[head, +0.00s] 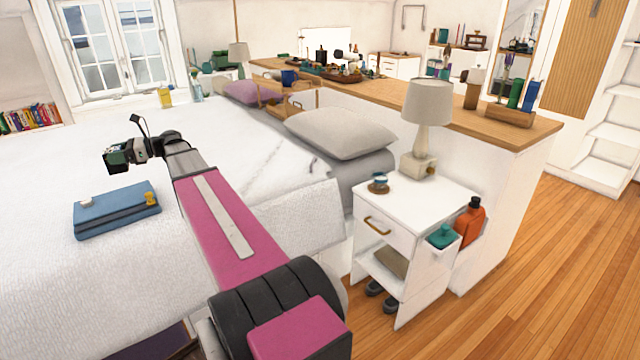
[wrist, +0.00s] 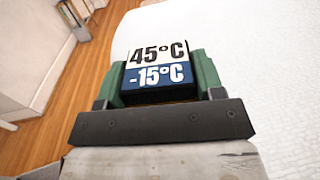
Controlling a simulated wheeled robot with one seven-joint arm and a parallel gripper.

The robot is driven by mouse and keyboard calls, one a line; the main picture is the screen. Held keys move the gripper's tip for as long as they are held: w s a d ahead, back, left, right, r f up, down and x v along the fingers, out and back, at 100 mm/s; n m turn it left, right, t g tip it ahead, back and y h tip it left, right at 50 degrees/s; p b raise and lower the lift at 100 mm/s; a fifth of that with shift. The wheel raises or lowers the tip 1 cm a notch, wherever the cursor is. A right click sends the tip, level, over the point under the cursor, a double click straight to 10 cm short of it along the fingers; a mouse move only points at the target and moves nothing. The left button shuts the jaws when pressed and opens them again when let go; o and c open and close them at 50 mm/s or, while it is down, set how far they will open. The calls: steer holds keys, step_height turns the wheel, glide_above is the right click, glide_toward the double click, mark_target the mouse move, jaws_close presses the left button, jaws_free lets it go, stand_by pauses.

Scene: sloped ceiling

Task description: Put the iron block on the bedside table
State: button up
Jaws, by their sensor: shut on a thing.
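My gripper (head: 118,158) is over the white bed at the left of the head view. In the wrist view its green fingers (wrist: 158,78) are shut on a dark block (wrist: 155,95) with a white and blue label reading 45°C and -15°C; I take this as the iron block. In the head view the block is small and mostly hidden by the gripper. The white bedside table (head: 408,200) stands right of the bed, well away from my gripper. A lamp (head: 428,112) and a small cup on a saucer (head: 379,183) stand on its top.
A blue folded item (head: 117,212) lies on the bed (head: 60,285) below my gripper. A pillow (head: 340,133) lies near the table. An orange bottle (head: 470,222) and a teal item (head: 441,236) sit at the table's right side. The tabletop's front and right are clear.

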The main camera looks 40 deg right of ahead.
steer(key=s+d+f+m+t+h, duration=0.25)
steer(key=s+d, duration=0.25)
steer(key=d, duration=1)
steer(key=s+d+f+m+t+h, duration=0.1)
steer(key=s+d+m+t+h, duration=0.4)
steer(key=d, duration=1)
steer(key=s+d+f+m+t, duration=0.15)
steer(key=s+d, duration=0.45)
steer(key=d, duration=0.9)
steer(key=m+t+h, duration=0.3)
steer(key=m+h, duration=0.4)
steer(key=h, duration=0.6)
glide_above(417, 205)
step_height(417, 205, down, 13)
steer(key=shift+a+f, duration=0.15)
steer(key=shift+f, duration=1.9)
steer(key=shift+f, duration=0.15)
steer(key=o, duration=1.5)
